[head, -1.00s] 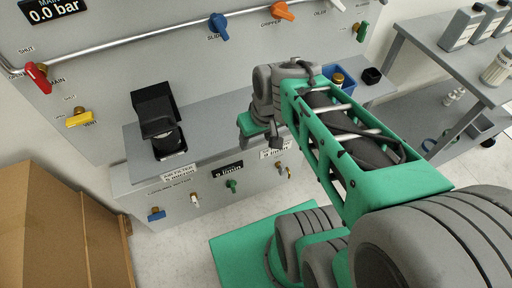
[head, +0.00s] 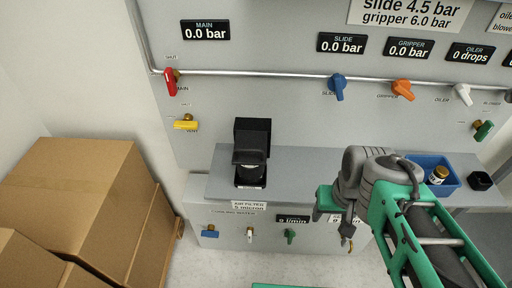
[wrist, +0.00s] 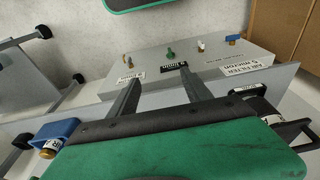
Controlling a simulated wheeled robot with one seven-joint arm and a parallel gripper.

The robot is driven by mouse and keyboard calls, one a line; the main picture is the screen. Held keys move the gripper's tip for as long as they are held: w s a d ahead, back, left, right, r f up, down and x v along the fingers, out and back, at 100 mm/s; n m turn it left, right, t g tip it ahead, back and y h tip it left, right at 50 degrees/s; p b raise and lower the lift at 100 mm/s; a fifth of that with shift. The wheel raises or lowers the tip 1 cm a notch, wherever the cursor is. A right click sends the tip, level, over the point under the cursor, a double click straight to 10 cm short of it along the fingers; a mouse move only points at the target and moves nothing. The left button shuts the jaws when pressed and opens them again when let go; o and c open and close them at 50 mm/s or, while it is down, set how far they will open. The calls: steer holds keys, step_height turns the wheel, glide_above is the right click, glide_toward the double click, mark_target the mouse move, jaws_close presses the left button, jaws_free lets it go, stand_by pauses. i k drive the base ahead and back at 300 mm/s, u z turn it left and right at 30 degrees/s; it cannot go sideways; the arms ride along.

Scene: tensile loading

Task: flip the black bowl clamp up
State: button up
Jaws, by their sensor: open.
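The air filter unit stands on the grey bench left of my gripper. Its black clamp (head: 250,156) lies across the front of an upright black housing (head: 253,130), above a small pale-topped bowl (head: 250,172). In the wrist view the black frame (wrist: 286,131) and a white-labelled part (wrist: 249,90) show at the right edge, partly hidden by my green gripper body. My gripper (head: 346,222) is right of the filter, apart from it, pointing down over the bench's front. In the wrist view its two grey fingers (wrist: 160,93) are spread with nothing between them.
A blue bin (head: 436,172) with a small bottle and a black cup (head: 480,180) are right of my arm. Red (head: 170,82), yellow (head: 186,125), blue and orange valves line the panel. Cardboard boxes (head: 70,200) fill the left. The bench front carries small taps (head: 290,236).

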mark_target(251, 146)
steer(key=z, duration=0.05)
steer(key=k, duration=0.5)
steer(key=u, duration=2.8)
